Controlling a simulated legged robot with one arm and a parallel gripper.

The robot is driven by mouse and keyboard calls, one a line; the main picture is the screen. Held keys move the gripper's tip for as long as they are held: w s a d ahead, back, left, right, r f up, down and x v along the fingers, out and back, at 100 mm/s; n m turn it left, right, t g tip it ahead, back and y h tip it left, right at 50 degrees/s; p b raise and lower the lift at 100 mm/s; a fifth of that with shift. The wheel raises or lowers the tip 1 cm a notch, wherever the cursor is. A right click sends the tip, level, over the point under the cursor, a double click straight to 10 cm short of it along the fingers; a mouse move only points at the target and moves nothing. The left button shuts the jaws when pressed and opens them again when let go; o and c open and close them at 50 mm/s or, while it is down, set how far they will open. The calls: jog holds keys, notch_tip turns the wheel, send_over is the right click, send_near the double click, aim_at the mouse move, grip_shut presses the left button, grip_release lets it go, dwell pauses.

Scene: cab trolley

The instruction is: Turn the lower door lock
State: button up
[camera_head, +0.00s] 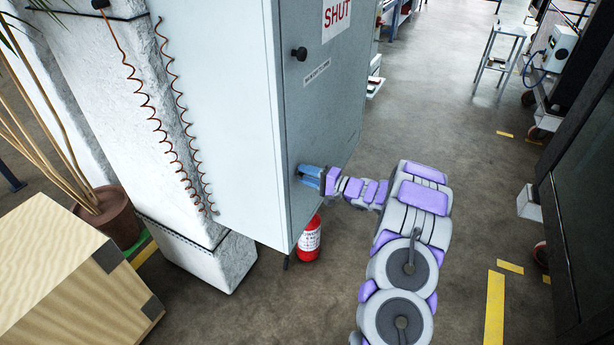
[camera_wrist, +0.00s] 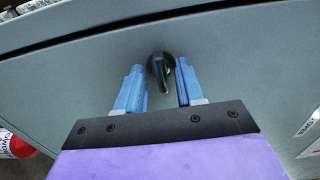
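The lower door lock, a black knob (camera_wrist: 161,72), sits on the grey cabinet door (camera_wrist: 245,70) in the wrist view. My gripper (camera_wrist: 162,88) is open, with one blue finger on each side of the knob. The right finger is close to the knob; a wider gap shows at the left finger. I cannot tell whether either touches it. In the head view my gripper (camera_head: 309,175) reaches the lower part of the cabinet door (camera_head: 325,120) and hides the lower lock. The upper lock (camera_head: 299,54) is a black knob higher on the same door.
A red fire extinguisher (camera_head: 308,242) stands below the cabinet. A wooden crate (camera_head: 60,265) and a plant pot (camera_head: 108,218) are at the left. A dark cabinet (camera_head: 580,190) stands at the right. Open floor (camera_head: 475,160) lies between.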

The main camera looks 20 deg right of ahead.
jog(key=shift+c, duration=0.4)
grip_shut()
jog(key=shift+m+p, duration=0.3)
jog(key=shift+m, duration=0.1)
jog(key=m+p, duration=0.3)
jog(key=m, duration=1.4)
jog(key=shift+p, duration=0.35)
dwell(0.3)
